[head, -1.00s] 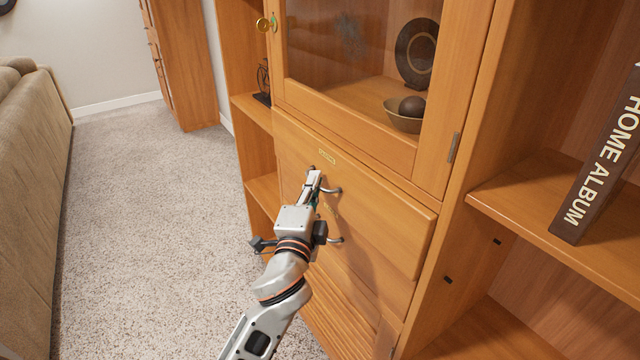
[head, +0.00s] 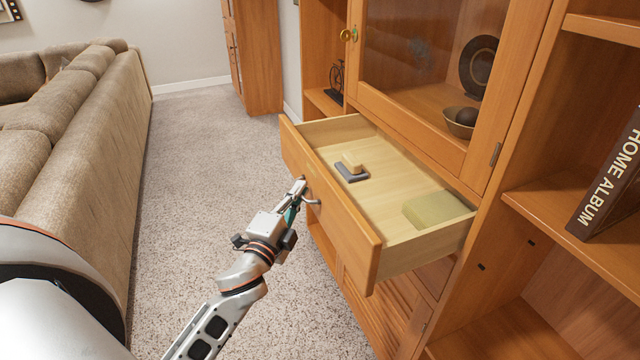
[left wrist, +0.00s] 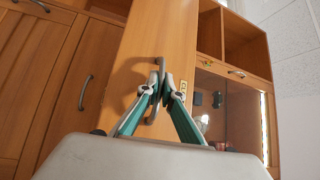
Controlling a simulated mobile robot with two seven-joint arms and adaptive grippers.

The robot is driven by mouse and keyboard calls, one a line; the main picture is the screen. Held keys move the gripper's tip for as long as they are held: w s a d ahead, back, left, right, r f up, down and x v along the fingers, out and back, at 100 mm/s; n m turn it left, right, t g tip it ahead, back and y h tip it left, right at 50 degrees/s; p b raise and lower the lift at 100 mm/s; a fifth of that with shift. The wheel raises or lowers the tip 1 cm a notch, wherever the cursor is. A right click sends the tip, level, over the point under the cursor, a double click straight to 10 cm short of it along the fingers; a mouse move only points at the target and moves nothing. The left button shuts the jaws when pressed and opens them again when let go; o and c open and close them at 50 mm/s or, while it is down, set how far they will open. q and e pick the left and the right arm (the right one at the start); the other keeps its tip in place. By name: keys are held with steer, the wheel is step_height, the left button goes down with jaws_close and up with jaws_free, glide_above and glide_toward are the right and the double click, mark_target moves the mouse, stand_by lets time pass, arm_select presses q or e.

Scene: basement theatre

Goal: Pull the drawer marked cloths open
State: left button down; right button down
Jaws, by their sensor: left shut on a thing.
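The drawer (head: 350,225) in the wooden cabinet stands well open, and its inside shows in the head view. A small block on a dark flat piece (head: 351,168) and a pale green folded item (head: 436,209) lie in it. My left gripper (head: 299,192) is at the drawer's front and shut on its handle (head: 313,201). In the left wrist view the fingers (left wrist: 160,92) close around the metal handle (left wrist: 156,72). A small label (left wrist: 183,88) shows on the drawer front there, too small to read. My right gripper is not in view.
A glass door (head: 430,70) with a key in its lock is shut above the drawer. A second handle (left wrist: 84,92) shows beside the drawer in the wrist view. A beige sofa (head: 75,150) stands at left, with clear carpet (head: 205,180) between.

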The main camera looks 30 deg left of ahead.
arm_select(q)
steer(key=shift+s+a, duration=0.55)
steer(key=shift+s, duration=0.25)
steer(key=shift+s+a, duration=0.55)
steer(key=shift+s, duration=0.2)
steer(key=c, duration=2.5)
jaws_free()
steer(key=s+d+f, duration=0.1)
steer(key=s, duration=1)
steer(key=shift+s+d+f, duration=0.3)
steer(key=shift+s+f, duration=0.05)
steer(key=shift+s, duration=0.05)
